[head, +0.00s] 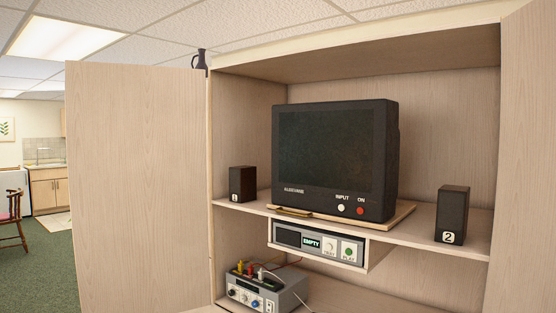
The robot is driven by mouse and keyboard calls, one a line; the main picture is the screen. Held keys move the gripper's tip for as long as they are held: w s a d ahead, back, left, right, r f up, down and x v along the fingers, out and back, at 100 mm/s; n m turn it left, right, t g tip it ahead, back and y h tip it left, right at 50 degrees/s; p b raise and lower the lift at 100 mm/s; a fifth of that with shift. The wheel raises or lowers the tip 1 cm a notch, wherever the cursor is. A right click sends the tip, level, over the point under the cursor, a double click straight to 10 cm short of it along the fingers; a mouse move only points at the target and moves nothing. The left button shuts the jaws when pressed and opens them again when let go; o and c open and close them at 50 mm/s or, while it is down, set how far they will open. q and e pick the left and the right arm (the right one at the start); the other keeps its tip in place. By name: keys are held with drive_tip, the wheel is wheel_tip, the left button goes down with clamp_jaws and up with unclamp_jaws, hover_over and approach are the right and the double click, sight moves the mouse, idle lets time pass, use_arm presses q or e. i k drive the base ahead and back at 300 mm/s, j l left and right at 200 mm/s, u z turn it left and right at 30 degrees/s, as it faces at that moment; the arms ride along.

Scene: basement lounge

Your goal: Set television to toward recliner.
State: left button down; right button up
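The television (325,155) is a black boxy set with a dark screen. It stands on a light wooden board (401,216) on the upper shelf of an open wooden cabinet. Its screen faces out of the cabinet, turned a little to the left, and its right side shows. A white INPUT button and a red ON button sit at its lower right front. A brass-coloured handle (293,212) is at the board's front edge. No recliner is in view. Neither of my grippers is in view.
Cabinet doors stand open at left (137,185) and right (527,160). Small speakers flank the television at left (242,184) and right (452,214). Below are a player reading EMPTY (318,243) and a grey box with cables (266,290). A wooden chair (13,219) stands far left.

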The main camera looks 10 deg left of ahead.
sight(325, 155)
drive_tip(key=i+j+z, duration=0.35)
drive_tip(key=i, duration=0.3)
drive_tip(key=i+j+z, duration=0.35)
drive_tip(key=i+j, duration=0.2)
drive_tip(key=j, duration=0.15)
drive_tip(key=i+j+z, duration=0.3)
drive_tip(key=i+j, duration=0.2)
drive_tip(key=j, duration=0.2)
